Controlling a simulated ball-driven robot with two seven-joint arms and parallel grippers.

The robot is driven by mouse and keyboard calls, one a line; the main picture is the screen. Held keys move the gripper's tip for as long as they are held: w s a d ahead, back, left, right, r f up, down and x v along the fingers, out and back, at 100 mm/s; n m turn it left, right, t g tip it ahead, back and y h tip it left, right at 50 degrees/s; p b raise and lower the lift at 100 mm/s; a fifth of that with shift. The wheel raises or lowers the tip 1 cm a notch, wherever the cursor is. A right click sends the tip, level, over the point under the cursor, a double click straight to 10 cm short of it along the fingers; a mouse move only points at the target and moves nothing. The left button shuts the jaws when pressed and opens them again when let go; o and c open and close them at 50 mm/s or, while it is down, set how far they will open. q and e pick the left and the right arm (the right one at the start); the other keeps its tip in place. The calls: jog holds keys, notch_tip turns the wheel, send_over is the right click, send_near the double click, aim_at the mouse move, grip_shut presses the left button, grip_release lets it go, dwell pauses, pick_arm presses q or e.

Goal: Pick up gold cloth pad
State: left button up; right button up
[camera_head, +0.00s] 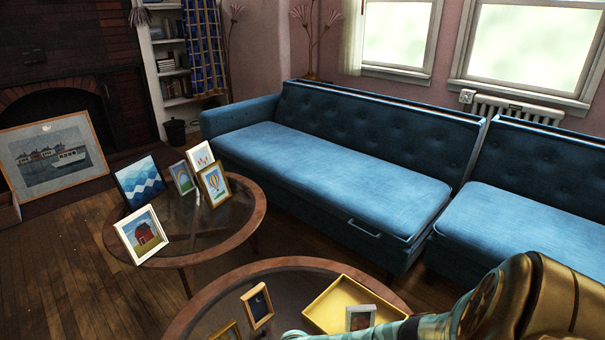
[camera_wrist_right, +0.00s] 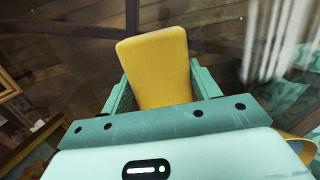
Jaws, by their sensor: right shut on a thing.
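The gold cloth pad (camera_wrist_right: 157,62) is a flat, rounded yellow slab in the right wrist view. It stands out between the two teal fingers of my right gripper (camera_wrist_right: 154,88), which is shut on it. Its lower end is hidden behind the gripper body. Glass and dark floor show behind the pad. In the head view my right arm comes in from the lower right over the near table, and the pad cannot be made out there. My left gripper is not in view.
The near round glass table (camera_head: 228,287) carries a yellow tray (camera_head: 318,303), a small picture frame (camera_head: 360,317) and a dark moon picture (camera_head: 257,305). A second round table (camera_head: 243,232) behind it holds several framed pictures. A blue sofa (camera_head: 330,170) stands beyond.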

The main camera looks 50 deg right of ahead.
jog(key=shift+r, duration=0.3)
notch_tip(320, 180, up, 9)
jog(key=p, duration=0.6)
jog(key=shift+w+f, duration=0.1)
jog(key=shift+f, duration=0.05)
jog(key=shift+r+p, duration=0.4)
jog(key=shift+p, duration=0.1)
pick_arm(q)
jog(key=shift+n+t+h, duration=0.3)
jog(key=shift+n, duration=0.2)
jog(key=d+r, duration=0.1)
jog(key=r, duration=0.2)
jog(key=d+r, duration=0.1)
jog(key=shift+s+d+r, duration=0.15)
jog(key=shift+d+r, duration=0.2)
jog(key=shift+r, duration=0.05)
pick_arm(e)
jog(key=shift+f, duration=0.1)
